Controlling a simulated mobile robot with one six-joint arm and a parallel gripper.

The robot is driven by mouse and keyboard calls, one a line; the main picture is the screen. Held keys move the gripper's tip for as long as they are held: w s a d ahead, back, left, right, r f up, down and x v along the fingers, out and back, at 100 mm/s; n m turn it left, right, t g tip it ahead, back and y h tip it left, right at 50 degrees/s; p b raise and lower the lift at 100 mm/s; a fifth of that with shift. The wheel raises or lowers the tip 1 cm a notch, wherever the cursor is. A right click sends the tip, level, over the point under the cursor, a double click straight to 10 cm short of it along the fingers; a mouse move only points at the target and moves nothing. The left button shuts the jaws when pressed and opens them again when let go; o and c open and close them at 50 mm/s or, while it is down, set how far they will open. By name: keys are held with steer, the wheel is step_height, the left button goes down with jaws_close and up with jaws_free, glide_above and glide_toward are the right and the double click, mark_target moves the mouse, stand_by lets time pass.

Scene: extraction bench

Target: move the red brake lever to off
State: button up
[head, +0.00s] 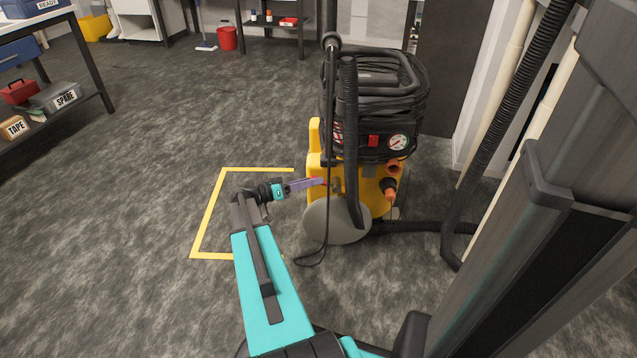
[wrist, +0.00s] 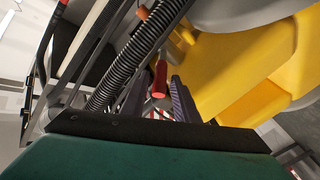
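The red brake lever (wrist: 160,78) shows in the wrist view as a short red handle between the tips of my gripper (wrist: 156,88). The two dark fingers stand apart on either side of it, with gaps; I cannot tell how deep it sits between them. In the head view my gripper (head: 318,182) reaches the left side of the yellow and black extractor (head: 323,165), just above its grey wheel.
A black ribbed hose (wrist: 128,68) runs close beside the left finger. The extractor's grey wheel (head: 330,222) and a hanging black cable (head: 324,235) are just below my gripper. A yellow floor outline (head: 208,215) lies left. Open floor extends left and behind.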

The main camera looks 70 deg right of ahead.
steer(key=shift+x, duration=1.15)
jaws_close()
steer(key=shift+s+d, duration=0.1)
steer(key=shift+s, duration=0.1)
